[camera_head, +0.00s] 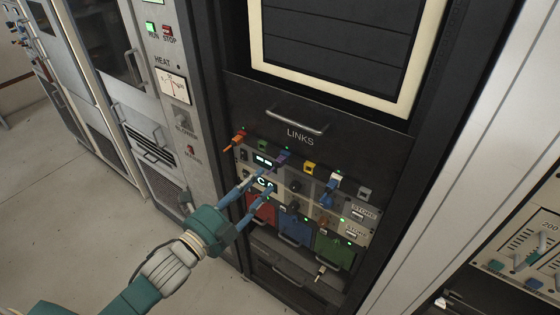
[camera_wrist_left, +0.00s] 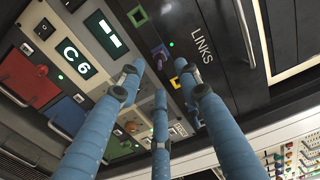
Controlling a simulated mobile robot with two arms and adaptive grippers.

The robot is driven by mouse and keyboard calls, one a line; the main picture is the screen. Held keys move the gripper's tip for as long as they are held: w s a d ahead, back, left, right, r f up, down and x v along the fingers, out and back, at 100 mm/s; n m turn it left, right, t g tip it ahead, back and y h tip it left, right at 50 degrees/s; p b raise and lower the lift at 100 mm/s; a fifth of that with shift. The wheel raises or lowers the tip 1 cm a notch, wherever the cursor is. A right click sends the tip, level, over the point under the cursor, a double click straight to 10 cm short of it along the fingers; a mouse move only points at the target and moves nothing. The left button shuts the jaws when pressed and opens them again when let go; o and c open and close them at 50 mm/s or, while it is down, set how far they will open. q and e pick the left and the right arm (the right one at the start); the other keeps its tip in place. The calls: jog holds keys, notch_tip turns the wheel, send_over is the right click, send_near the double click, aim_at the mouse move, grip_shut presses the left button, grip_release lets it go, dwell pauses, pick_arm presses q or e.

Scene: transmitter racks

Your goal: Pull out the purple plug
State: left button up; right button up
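The purple plug (camera_head: 282,158) sits in the top row of the rack panel under the LINKS label, between a green socket and a yellow one. In the left wrist view a bit of the purple plug (camera_wrist_left: 158,54) shows between the fingertips, partly hidden by them. My left gripper (camera_head: 268,179) points at the panel, just below and in front of the plug. Its three blue fingers (camera_wrist_left: 158,72) are spread apart and nothing is seen held between them. Whether a finger touches the plug I cannot tell. My right gripper is in neither view.
An orange plug (camera_head: 238,139) sits left of the purple one, and a blue plug (camera_head: 329,191) to the right. A yellow socket (camera_head: 309,168) lies between. Red, blue and green drawers (camera_head: 295,228) are below. A drawer handle (camera_head: 297,121) juts out above the LINKS label.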

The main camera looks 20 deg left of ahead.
aim_at(275, 167)
pick_arm(q)
jog(key=shift+b+x, duration=0.5)
jog(key=shift+x, duration=3.8)
jog(key=shift+p, duration=0.35)
grip_shut()
jog(key=shift+s, duration=0.1)
jog(key=shift+p+v, duration=0.6)
jog(key=shift+v, duration=2.35)
